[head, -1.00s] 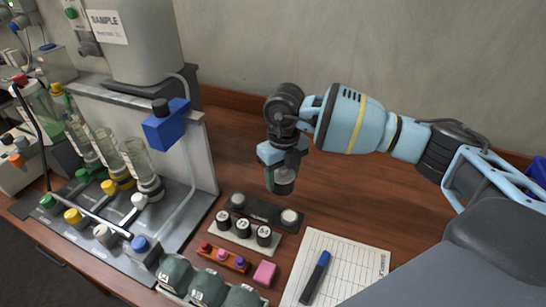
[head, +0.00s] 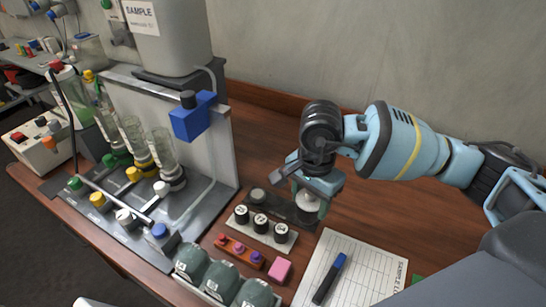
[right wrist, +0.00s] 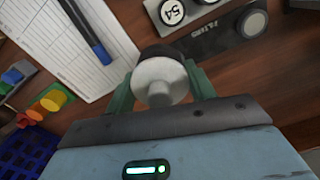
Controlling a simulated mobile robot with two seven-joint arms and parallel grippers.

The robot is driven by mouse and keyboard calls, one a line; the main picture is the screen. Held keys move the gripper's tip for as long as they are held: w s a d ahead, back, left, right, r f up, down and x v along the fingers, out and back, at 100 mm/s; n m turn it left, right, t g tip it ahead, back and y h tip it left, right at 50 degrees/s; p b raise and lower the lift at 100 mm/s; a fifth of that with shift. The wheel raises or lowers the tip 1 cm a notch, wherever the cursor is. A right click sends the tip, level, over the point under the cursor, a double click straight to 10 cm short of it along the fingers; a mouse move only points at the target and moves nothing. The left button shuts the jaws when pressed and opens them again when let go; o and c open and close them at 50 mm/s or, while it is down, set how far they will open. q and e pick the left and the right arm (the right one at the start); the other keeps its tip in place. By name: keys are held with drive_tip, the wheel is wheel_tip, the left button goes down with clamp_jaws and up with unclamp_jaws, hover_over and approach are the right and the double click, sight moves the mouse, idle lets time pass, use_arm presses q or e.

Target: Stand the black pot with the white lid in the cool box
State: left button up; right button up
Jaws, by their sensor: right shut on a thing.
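The black pot with the white lid (head: 308,204) is at the right end of a black rack (head: 283,208) in the head view. In the right wrist view its round white lid (right wrist: 160,82) faces me, with the dark body behind it. My right gripper (head: 309,196) points down over it, and its green fingers (right wrist: 161,85) are shut on the pot from both sides. I cannot tell whether the pot still rests in the rack. My left gripper is not in view. I cannot make out a cool box for certain.
A grey-topped pot (head: 258,195) stands in the same rack. A white rack of numbered pots (head: 262,225), a pink block (head: 280,270) and a sheet with a blue pen (head: 330,278) lie nearby. A blue grid crate (right wrist: 25,150) shows at the wrist view's edge. The bottle station (head: 195,215) stands left.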

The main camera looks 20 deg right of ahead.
drive_tip(key=s+n, duration=0.1)
drive_tip(key=n, duration=0.3)
drive_tip(key=s+n, duration=0.2)
drive_tip(key=n, duration=0.2)
drive_tip(key=s+r+n, duration=0.1)
drive_tip(key=s+n, duration=0.1)
drive_tip(key=n, duration=0.3)
drive_tip(key=shift+s+a, duration=0.2)
drive_tip(key=shift+a, duration=0.15)
drive_tip(key=shift+f, duration=0.1)
